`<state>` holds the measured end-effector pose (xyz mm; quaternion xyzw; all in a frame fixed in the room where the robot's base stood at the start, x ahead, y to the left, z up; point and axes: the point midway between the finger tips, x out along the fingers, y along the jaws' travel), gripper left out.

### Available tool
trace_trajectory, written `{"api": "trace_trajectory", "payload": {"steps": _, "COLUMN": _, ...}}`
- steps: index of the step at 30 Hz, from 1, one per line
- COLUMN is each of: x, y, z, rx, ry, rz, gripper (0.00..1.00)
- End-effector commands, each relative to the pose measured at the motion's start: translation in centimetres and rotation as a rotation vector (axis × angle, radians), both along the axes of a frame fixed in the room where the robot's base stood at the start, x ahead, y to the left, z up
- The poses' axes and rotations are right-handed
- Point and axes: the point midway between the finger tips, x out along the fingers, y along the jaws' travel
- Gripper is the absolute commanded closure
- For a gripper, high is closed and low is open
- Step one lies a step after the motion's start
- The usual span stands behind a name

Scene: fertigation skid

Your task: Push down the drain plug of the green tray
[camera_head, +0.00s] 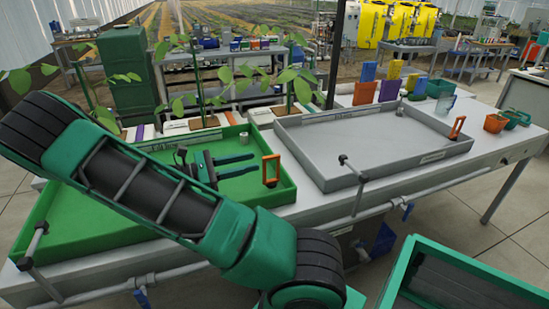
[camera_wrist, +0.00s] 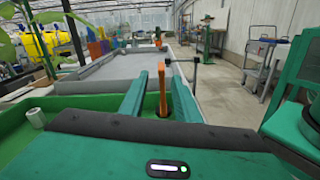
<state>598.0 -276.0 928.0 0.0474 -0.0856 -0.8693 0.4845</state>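The green tray (camera_head: 85,222) lies on the left of the bench, partly hidden by my arm. A small grey cylinder (camera_head: 244,138), which looks like its drain plug, stands near its far right corner. It also shows in the wrist view (camera_wrist: 36,118), left of my fingers. My gripper (camera_head: 254,163) is over the tray, fingers apart and empty, pointing right. An upright orange handle (camera_head: 270,170) is at the tray's right end, just past the fingertips. In the wrist view the handle (camera_wrist: 162,97) appears between the two fingers; I cannot tell if they touch.
A grey tray (camera_head: 330,175) stands to the right with its own orange handle (camera_head: 457,128). T-shaped levers stick out at the front of both trays (camera_head: 38,235). Leafy plants (camera_head: 195,85) stand behind the green tray. A green-rimmed bin (camera_head: 460,262) is at front right.

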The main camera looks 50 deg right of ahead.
Motion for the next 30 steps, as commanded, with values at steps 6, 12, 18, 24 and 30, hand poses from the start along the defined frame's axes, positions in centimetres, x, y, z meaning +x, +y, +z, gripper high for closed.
{"api": "trace_trajectory", "payload": {"steps": 6, "x": -1.5, "y": -2.2, "z": 0.1, "rx": 0.001, "ry": 0.003, "rz": -0.004, "gripper": 0.71}}
{"api": "trace_trajectory", "payload": {"steps": 12, "x": -3.3, "y": -5.1, "z": 0.1, "rx": 0.000, "ry": 0.003, "rz": -0.002, "gripper": 0.71}}
{"api": "trace_trajectory", "payload": {"steps": 18, "x": -4.7, "y": -7.4, "z": 0.1, "rx": -0.001, "ry": 0.002, "rz": 0.002, "gripper": 0.71}}
{"api": "trace_trajectory", "payload": {"steps": 24, "x": -5.4, "y": -8.6, "z": 0.1, "rx": 0.001, "ry": 0.001, "rz": 0.003, "gripper": 0.71}}
{"api": "trace_trajectory", "payload": {"steps": 30, "x": -5.4, "y": -8.7, "z": 0.1, "rx": 0.001, "ry": 0.001, "rz": 0.005, "gripper": 0.71}}
